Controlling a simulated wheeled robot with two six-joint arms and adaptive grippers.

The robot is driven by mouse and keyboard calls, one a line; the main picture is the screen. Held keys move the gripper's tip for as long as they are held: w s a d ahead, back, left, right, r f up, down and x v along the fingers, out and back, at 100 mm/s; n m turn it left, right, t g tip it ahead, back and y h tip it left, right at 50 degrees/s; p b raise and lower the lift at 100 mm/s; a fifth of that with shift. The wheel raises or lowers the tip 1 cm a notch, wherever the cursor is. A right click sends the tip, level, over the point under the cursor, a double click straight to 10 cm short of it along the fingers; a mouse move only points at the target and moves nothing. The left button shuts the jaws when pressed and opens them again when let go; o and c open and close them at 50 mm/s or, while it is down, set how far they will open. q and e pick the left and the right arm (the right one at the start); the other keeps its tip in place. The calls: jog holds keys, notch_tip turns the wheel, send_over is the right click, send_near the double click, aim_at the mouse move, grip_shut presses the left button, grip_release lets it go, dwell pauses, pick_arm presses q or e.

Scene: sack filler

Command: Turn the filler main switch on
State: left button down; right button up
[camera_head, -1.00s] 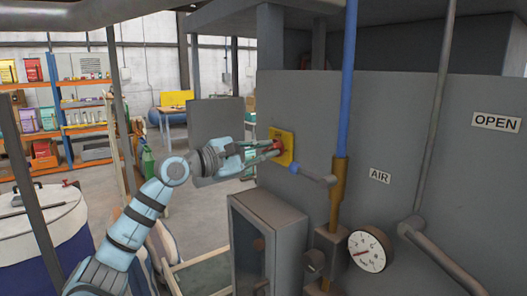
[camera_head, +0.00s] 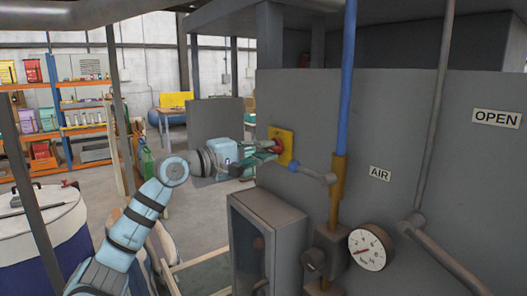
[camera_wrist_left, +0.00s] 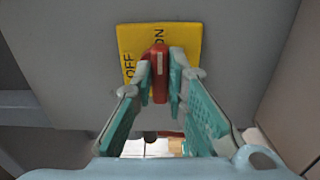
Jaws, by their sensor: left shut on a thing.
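The main switch is a red handle (camera_head: 277,146) on a yellow plate (camera_head: 287,136) fixed to the grey filler panel. My left gripper (camera_head: 270,150) reaches it from the left, its fingers closed around the handle. In the left wrist view the red handle (camera_wrist_left: 159,73) with a pale stripe stands between the two fingertips (camera_wrist_left: 160,82). The yellow plate (camera_wrist_left: 188,36) behind it reads OFF on the left and ON on the right. The handle's upper end lies between the words, closer to ON. The fingers partly hide the plate. My right gripper is not in view.
A blue and brass pipe (camera_head: 347,100) runs down the panel just right of the switch. A pressure gauge (camera_head: 369,249) and a grey box (camera_head: 268,235) sit below it. A drum (camera_head: 40,230) and shelves (camera_head: 85,118) stand at the left.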

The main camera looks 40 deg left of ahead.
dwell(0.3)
pick_arm(q)
jog(key=c, duration=1.6)
grip_release()
